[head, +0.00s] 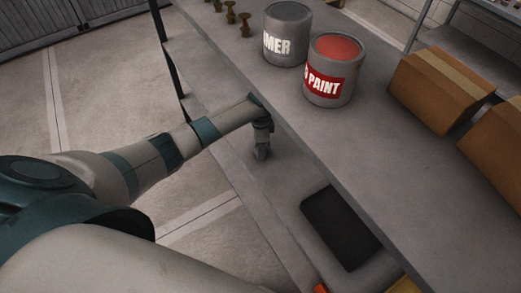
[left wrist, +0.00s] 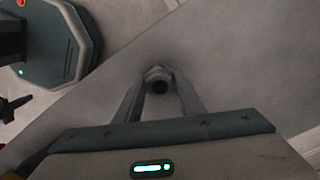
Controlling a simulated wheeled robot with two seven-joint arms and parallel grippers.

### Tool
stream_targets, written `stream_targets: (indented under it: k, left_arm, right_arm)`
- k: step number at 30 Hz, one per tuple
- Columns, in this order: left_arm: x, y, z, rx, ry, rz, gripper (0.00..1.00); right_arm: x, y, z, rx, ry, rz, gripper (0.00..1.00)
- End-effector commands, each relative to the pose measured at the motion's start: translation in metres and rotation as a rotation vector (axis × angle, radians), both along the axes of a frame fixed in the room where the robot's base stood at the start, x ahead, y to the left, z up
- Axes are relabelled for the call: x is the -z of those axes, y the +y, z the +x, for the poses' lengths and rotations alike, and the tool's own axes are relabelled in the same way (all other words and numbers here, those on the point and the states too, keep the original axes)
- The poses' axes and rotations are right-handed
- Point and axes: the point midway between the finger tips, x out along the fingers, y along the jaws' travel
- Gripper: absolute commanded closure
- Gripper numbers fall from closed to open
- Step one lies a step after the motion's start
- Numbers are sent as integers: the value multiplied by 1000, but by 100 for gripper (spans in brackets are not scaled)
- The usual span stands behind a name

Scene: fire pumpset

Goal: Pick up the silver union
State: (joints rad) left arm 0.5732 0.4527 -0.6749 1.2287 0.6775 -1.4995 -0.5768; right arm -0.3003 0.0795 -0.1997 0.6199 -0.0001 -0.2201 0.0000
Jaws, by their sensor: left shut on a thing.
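The silver union (left wrist: 158,78) is a small grey hex-shaped fitting with a dark round hole. In the left wrist view it sits between the fingertips of my left gripper (left wrist: 160,92), which is shut on it. In the head view my left gripper (head: 262,152) points down beside the near edge of the workbench, over the lower shelf. The union cannot be made out in the head view. Whether it touches the surface under it is hard to tell. My right gripper is in neither view.
The grey workbench top (head: 375,150) holds a primer can (head: 287,35), a red paint can (head: 331,72), cardboard boxes (head: 440,88) and several small brass-coloured pieces (head: 244,25). A black flat item (head: 340,228) lies on the lower shelf (head: 243,178), whose surface near my left gripper is clear.

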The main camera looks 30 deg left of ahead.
Motion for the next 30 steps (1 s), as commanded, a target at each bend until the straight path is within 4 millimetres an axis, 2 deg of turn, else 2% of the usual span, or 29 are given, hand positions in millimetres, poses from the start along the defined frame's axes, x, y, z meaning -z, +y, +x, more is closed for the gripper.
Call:
stream_targets:
  k: [8, 15, 30]
  left_arm:
    - [-9, 0, 1, 0, -3, -1, 100]
    - [-35, 0, 1, 1, -4, -1, 100]
    - [-32, -106, -61, 5, -1, -4, 100]
  right_arm:
    - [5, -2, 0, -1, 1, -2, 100]
    - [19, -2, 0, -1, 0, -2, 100]
    - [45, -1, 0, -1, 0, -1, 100]
